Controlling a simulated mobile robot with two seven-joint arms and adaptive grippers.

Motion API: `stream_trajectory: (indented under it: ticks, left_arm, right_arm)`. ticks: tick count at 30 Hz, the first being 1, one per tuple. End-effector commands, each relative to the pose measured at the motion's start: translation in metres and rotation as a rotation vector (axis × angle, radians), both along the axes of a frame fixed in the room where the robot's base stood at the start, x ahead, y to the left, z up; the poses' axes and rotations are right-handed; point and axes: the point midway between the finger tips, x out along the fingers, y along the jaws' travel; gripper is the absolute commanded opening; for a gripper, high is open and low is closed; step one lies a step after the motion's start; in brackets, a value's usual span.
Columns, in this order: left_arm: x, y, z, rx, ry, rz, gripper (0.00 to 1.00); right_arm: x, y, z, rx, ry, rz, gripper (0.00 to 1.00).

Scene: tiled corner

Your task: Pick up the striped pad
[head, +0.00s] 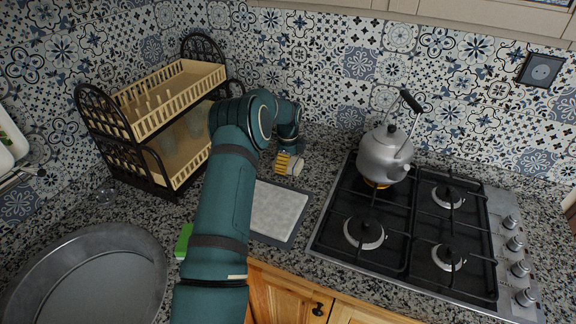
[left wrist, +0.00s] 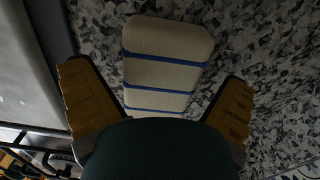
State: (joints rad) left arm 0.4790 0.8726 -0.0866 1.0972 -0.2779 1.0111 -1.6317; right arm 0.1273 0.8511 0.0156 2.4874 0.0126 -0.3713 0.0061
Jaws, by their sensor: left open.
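The striped pad (left wrist: 167,72) is a cream block with blue bands, lying on the speckled counter in the left wrist view. My left gripper (left wrist: 158,78) is open, with one yellow-padded finger on each side of the pad and gaps showing between. The pad's near end is hidden behind the dark gripper body. In the head view my left gripper (head: 284,162) is low over the counter behind the grey board, and my arm covers much of it. A small pale bit beside the fingers may be the pad. My right gripper is not in view.
A grey-edged board (head: 277,211) lies just in front of the gripper. A kettle (head: 384,154) stands on the gas hob (head: 408,232) to the right. A two-tier dish rack (head: 160,110) stands left, a round pan (head: 88,280) front left. A green item (head: 184,241) is partly behind my arm.

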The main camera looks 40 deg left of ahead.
Motion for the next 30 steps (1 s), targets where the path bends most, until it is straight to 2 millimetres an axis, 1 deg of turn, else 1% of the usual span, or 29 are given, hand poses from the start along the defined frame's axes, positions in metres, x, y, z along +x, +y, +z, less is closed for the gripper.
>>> stream_trajectory:
  ticks: [4, 5, 6, 8, 9, 10, 15, 23, 26, 29, 30]
  left_arm:
    - [0.000, 0.000, 0.000, 0.000, -0.001, 0.000, 1.00]
    - [0.000, 0.000, 0.000, 0.000, -0.001, 0.000, 0.96]
    - [0.000, 0.000, 0.001, 0.000, -0.001, 0.000, 0.82]
    - [0.000, 0.000, 0.001, 0.000, -0.001, 0.000, 0.61]
    - [0.000, 0.000, 0.001, 0.000, -0.001, 0.000, 0.47]
    - [0.000, 0.000, 0.001, 0.000, -0.001, 0.000, 0.43]
    - [0.000, 0.000, 0.001, 0.000, 0.000, 0.000, 0.41]
    - [0.000, 0.000, 0.001, 0.000, -0.001, 0.000, 0.41]
    - [0.001, 0.000, 0.008, 0.001, -0.002, 0.000, 0.41]
    - [0.001, 0.000, 0.022, 0.001, -0.004, 0.000, 0.41]
    - [0.001, 0.000, 0.030, 0.001, -0.004, 0.000, 0.41]
  right_arm:
    - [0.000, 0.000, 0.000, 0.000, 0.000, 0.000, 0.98]
    - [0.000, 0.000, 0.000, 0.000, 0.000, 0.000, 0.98]
    - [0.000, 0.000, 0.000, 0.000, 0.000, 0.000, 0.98]
    - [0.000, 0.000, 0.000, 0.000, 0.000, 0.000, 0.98]
    - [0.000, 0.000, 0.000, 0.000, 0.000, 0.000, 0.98]
    - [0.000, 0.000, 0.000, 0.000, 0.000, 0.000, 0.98]
    - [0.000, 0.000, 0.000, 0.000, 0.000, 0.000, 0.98]
    - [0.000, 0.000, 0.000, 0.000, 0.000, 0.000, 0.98]
    - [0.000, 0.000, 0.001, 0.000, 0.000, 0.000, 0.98]
    - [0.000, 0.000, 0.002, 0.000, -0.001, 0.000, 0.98]
    - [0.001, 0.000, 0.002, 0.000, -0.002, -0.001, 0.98]
